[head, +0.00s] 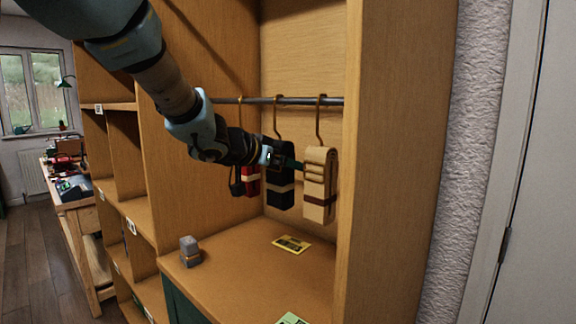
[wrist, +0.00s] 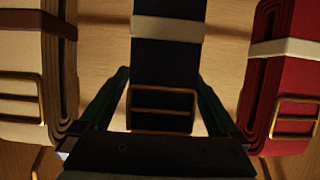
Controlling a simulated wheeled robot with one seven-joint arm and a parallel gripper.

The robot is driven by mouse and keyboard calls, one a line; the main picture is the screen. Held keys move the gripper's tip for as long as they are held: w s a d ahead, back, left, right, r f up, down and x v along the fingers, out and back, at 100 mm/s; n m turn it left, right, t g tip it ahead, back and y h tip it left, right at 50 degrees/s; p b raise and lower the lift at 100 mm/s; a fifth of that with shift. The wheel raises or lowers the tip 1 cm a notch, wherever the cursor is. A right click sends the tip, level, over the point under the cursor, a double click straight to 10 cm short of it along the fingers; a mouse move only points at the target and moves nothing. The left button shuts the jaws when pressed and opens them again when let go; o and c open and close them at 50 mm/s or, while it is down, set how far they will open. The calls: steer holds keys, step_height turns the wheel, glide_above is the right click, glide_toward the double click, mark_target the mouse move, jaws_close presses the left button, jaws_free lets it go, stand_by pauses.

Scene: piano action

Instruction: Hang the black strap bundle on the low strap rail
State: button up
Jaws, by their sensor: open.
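The black strap bundle (head: 280,190) hangs by a brass hook from a grey rail (head: 262,100) in the cabinet bay, between a red bundle and a beige one. It has a pale band and a brass buckle. In the wrist view, the black bundle (wrist: 168,60) is in the middle. My gripper (wrist: 160,98) is open, with one green finger on each side of the bundle near the buckle. I cannot tell whether either finger touches it. In the head view, my gripper (head: 283,161) partly covers the bundle's upper part. Only one rail shows.
The beige bundle (head: 319,185) and red bundle (head: 250,180) hang close on either side. A wooden panel (head: 372,170) stands right of the beige bundle. Below are a shelf (head: 235,262), a small grey block (head: 190,251) and a yellow card (head: 291,244). Much of the shelf is clear.

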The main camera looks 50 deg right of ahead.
steer(key=v, duration=1)
steer(key=shift+a+b, duration=0.4)
steer(key=shift+r, duration=0.1)
steer(key=w+a+f+n+t+y, duration=0.1)
steer(key=w+a+f+n+t, duration=0.15)
steer(key=w+a, duration=0.35)
steer(key=w+a+f+n+t+y, duration=0.1)
steer(key=w+a+f+n+t, duration=0.2)
steer(key=w, duration=0.5)
steer(key=w+a+f+n+t+y, duration=0.2)
steer(key=w+a+f+y, duration=0.15)
steer(key=a, duration=0.45)
steer(key=w+a+f+n+t+y, duration=0.15)
steer(key=w+a, duration=0.25)
steer(key=a, duration=0.4)
steer(key=a+f+n+g+y, duration=0.1)
steer(key=a+f+n+y, duration=0.35)
steer(key=a, duration=0.65)
steer(key=s+a+f+n+g+y, duration=0.1)
steer(key=s+a+f+n+g, duration=0.1)
steer(key=s+a+f, duration=0.2)
steer(key=s+a+f+n+g, duration=0.2)
steer(key=s+a+f+g, duration=0.1)
steer(key=s+a, duration=0.5)
steer(key=a+f, duration=0.1)
steer(key=a, duration=0.2)
steer(key=shift+s+f+g+y, duration=0.2)
steer(key=shift+f+g+y, duration=0.05)
steer(key=shift+g+y, duration=0.1)
steer(key=shift+a, duration=0.1)
